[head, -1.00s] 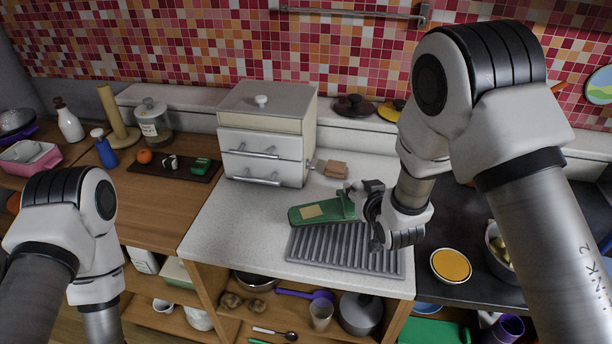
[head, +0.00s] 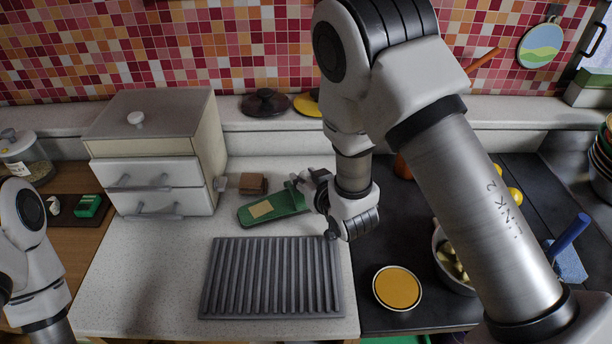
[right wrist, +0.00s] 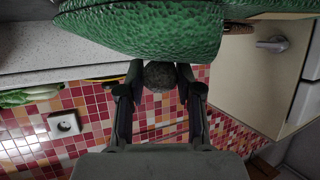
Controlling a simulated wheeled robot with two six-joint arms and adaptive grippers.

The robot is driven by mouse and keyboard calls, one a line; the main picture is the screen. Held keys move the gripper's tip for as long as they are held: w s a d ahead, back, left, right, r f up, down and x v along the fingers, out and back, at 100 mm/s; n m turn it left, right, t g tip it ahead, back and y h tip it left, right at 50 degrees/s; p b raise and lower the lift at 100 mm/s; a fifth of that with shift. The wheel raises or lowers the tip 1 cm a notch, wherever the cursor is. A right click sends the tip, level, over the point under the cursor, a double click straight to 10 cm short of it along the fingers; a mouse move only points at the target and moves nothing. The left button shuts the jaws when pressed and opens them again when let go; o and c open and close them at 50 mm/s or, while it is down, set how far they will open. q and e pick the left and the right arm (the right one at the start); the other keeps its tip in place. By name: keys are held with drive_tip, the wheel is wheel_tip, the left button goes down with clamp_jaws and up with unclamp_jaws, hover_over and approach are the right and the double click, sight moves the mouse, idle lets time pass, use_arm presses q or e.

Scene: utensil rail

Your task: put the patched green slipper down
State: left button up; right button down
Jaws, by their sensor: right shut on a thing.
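The green slipper (head: 285,203) with a tan patch (head: 261,209) is in my right gripper (head: 312,190), which is shut on its right end. In the head view the slipper appears over the pale counter, just behind the grey ribbed tray (head: 272,278). I cannot tell whether its underside touches the counter. In the right wrist view the slipper's textured green side (right wrist: 140,32) fills the top, beyond the two fingers (right wrist: 160,92). My left arm shows at the left edge of the head view, but its gripper is out of view.
A small brown block (head: 252,183) sits just behind the slipper. A white drawer cabinet (head: 155,160) stands to the left. A yellow-topped round dish (head: 397,288) and a pot (head: 450,265) are on the dark surface at right. Counter left of the tray is clear.

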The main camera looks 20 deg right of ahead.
drive_tip(key=shift+w+f, duration=0.25)
drive_tip(key=shift+w, duration=0.15)
drive_tip(key=c, duration=0.8)
unclamp_jaws()
drive_tip(key=shift+s+r, duration=0.1)
drive_tip(key=shift+s, duration=0.1)
drive_tip(key=shift+o, duration=0.2)
drive_tip(key=shift+s+d+r, duration=0.1)
drive_tip(key=shift+s, duration=0.05)
